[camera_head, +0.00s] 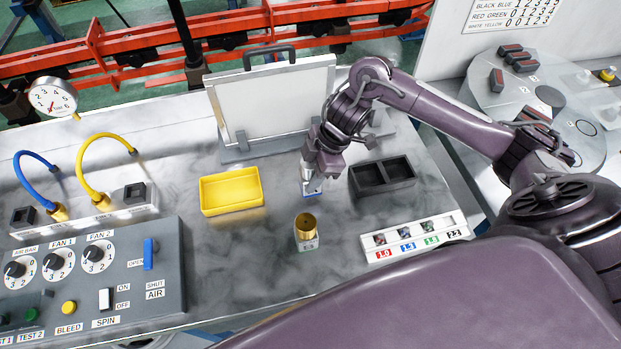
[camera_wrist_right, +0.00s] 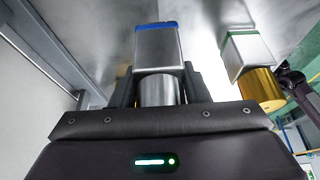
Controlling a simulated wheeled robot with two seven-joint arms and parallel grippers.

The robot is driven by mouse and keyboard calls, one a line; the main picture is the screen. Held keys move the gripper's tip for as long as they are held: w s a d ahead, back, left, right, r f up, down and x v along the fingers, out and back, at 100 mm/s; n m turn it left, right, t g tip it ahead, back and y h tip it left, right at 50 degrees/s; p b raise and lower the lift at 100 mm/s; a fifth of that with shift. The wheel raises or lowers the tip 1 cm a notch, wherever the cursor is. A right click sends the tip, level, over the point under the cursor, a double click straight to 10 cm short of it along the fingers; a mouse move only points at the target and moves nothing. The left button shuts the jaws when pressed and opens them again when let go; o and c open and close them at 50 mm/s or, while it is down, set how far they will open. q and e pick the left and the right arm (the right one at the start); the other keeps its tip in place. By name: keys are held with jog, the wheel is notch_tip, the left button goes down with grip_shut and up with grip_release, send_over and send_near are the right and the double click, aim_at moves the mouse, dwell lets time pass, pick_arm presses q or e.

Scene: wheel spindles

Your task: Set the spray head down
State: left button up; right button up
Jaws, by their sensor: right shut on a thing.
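My right gripper (camera_head: 308,178) is shut on a spray head (camera_head: 311,188), a silver block with a blue band at its lower end. In the right wrist view the spray head (camera_wrist_right: 158,48) sits between the two fingers (camera_wrist_right: 158,88), held by its silver round part, blue end away from the palm. It is upright, close over the grey table; I cannot tell whether it touches. A second spray head (camera_head: 306,233), with a brass cup on top, stands apart nearer me; the wrist view shows its green band and brass cup (camera_wrist_right: 262,85). My left gripper is out of view.
A yellow tray (camera_head: 231,208) is left of the gripper, a black two-pocket holder (camera_head: 411,184) right. A white labelled rack (camera_head: 452,232) lies front right. A white board (camera_head: 272,98) stands behind. The control panel (camera_head: 130,275) fills the left. Bare table surrounds the second head.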

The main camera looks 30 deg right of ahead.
jog(key=shift+w+f, duration=0.1)
jog(key=shift+f, duration=1.2)
jog(key=shift+f, duration=0.15)
jog(key=o, duration=1.3)
jog(key=v, duration=1.2)
